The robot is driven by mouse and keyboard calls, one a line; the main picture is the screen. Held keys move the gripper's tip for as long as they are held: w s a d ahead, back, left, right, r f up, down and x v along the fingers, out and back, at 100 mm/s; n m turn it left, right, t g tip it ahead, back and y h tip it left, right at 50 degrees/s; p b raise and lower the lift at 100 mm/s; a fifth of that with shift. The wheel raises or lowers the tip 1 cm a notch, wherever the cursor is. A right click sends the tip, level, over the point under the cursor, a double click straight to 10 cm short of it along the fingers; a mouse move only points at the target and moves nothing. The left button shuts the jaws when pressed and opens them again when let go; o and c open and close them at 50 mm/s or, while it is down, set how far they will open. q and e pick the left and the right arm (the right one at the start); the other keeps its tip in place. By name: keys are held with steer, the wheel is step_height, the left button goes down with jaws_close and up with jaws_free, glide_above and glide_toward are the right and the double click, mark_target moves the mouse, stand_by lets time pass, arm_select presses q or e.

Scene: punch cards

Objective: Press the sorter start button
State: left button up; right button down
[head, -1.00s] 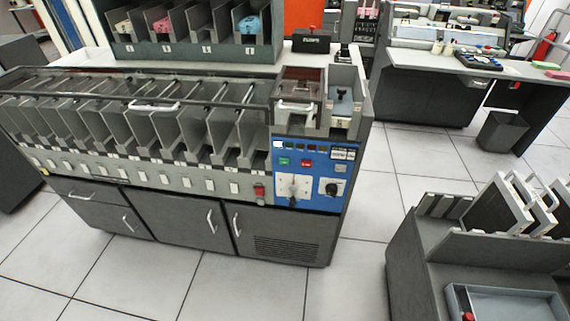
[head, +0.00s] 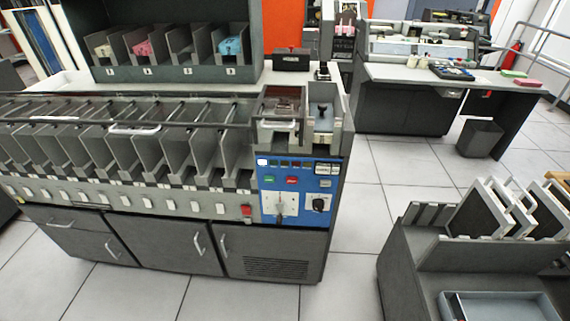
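The card sorter (head: 160,214) is a long grey machine with a row of card pockets. At its right end is a blue control panel (head: 298,215). The panel carries a green button (head: 269,180), a red button (head: 292,180), a white lever plate (head: 280,204), a black knob (head: 318,204) and a lit white lamp (head: 262,161). Labels are too small to read, so I cannot confirm which is the start button. Neither of my grippers is in view.
A grey cart (head: 425,262) with upright frames and a blue tray (head: 500,304) stands at the right front. A desk (head: 405,100) with equipment and a waste bin (head: 479,139) are behind. Tiled floor (head: 375,190) is free between sorter and cart.

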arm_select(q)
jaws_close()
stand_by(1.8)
